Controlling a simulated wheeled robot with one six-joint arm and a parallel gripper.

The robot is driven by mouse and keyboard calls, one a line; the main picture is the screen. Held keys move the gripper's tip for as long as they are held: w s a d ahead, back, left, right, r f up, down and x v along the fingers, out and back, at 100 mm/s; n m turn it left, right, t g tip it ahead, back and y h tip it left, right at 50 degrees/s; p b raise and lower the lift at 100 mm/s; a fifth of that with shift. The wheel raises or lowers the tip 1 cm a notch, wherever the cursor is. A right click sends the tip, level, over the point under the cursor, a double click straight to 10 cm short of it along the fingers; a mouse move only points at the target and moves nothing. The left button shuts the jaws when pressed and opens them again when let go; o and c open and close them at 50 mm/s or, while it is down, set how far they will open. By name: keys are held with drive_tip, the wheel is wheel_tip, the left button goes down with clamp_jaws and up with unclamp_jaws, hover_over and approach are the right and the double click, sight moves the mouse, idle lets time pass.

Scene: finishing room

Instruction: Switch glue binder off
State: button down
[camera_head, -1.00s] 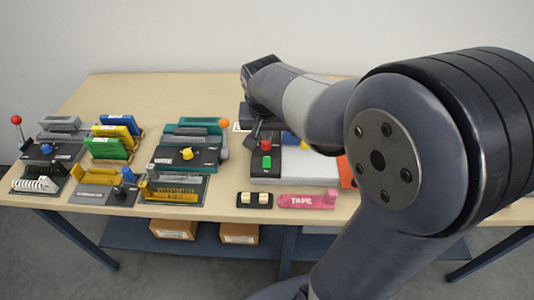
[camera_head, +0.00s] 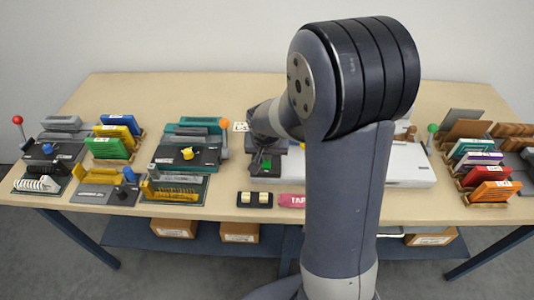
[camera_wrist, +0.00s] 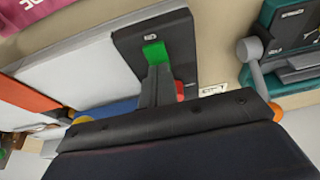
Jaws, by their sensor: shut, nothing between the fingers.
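A long white machine with a black control panel, which I take to be the glue binder (camera_head: 410,165), stands right of the table's middle; no name on it is readable. Its panel (camera_wrist: 183,40) carries a green button (camera_wrist: 155,53) and a red button (camera_wrist: 180,88). The green button also shows in the head view (camera_head: 266,164). My gripper (camera_wrist: 157,72) is shut and empty over the panel, its tips close to the green button and beside the partly hidden red one. I cannot tell whether it touches. In the head view my arm hides the machine's middle and the red button.
A teal machine (camera_head: 190,148) with an orange-knobbed lever (camera_wrist: 262,75) stands to the left. A pink tape block (camera_head: 291,201) and a black two-switch box (camera_head: 255,199) lie at the front edge. Coloured books (camera_head: 485,175) stand at right. The back of the table is mostly clear.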

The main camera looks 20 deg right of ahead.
drive_tip(key=shift+w+f+b, duration=0.1)
drive_tip(key=shift+f+b, duration=0.2)
drive_tip(key=shift+b, duration=0.25)
drive_tip(key=shift+r, duration=0.15)
drive_tip(key=shift+s, duration=0.3)
drive_tip(key=shift+s+a, duration=0.2)
drive_tip(key=shift+s, duration=0.4)
